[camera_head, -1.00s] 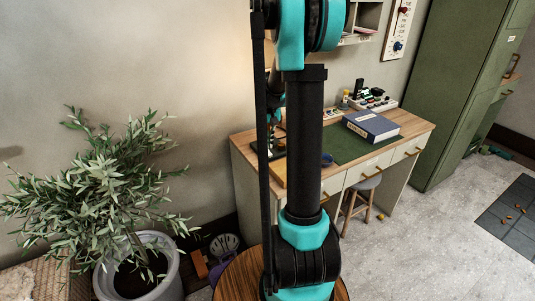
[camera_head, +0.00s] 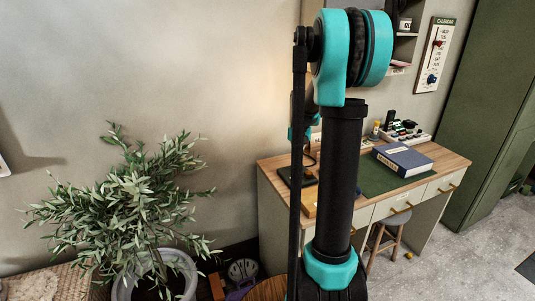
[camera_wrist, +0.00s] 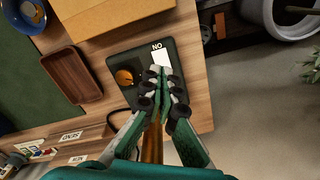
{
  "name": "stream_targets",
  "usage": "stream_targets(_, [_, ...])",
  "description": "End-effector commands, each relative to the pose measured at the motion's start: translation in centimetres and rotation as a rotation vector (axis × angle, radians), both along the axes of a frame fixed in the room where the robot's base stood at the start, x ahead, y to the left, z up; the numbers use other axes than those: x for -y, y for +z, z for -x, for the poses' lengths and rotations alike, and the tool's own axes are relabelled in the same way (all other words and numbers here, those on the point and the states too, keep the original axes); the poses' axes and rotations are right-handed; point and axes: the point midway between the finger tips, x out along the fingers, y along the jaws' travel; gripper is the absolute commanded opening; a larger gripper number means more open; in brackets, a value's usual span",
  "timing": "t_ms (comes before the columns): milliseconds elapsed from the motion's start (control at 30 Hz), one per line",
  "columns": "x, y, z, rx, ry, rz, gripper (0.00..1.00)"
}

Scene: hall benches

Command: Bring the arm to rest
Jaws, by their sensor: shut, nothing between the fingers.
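My gripper (camera_wrist: 163,85) shows in the wrist view with its green and grey fingers together and nothing between them. It is above the desk (camera_wrist: 200,90), over a dark tray-like pad (camera_wrist: 187,60) with a white card marked NO (camera_wrist: 160,57) and a small orange-brown round thing (camera_wrist: 124,77). Whether the fingers touch anything below cannot be told. In the head view my raised arm stands in front of the desk (camera_head: 451,165) and hides part of it; the gripper itself is hidden there.
A blue binder (camera_head: 402,160) lies on the green desk mat (camera_head: 375,182). A stool (camera_head: 385,235) stands under the desk. A potted plant (camera_head: 140,205) stands left, a green cabinet (camera_head: 500,90) right. A wooden tray (camera_wrist: 72,76) and a cardboard box (camera_wrist: 110,12) are near my gripper.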

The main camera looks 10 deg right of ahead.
Motion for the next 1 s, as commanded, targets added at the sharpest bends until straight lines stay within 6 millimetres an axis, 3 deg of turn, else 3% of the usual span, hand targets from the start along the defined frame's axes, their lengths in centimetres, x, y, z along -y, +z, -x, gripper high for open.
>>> stream_targets(167, [-1.2, -0.1, 1.8, 0.024, 0.024, 0.004, 0.0])
stream_targets(467, [-6.3, -1.8, 11.1, 0.165, 0.151, 0.029, 0.0])
stream_targets(700, [-9.4, -4.8, 19.2, 0.283, 0.255, 0.047, 0.0])
stream_targets(833, [-10.3, -6.4, 22.4, 0.331, 0.295, 0.052, 0.0])
stream_targets(1000, [-10.8, -7.5, 24.3, 0.363, 0.322, 0.057, 0.0])
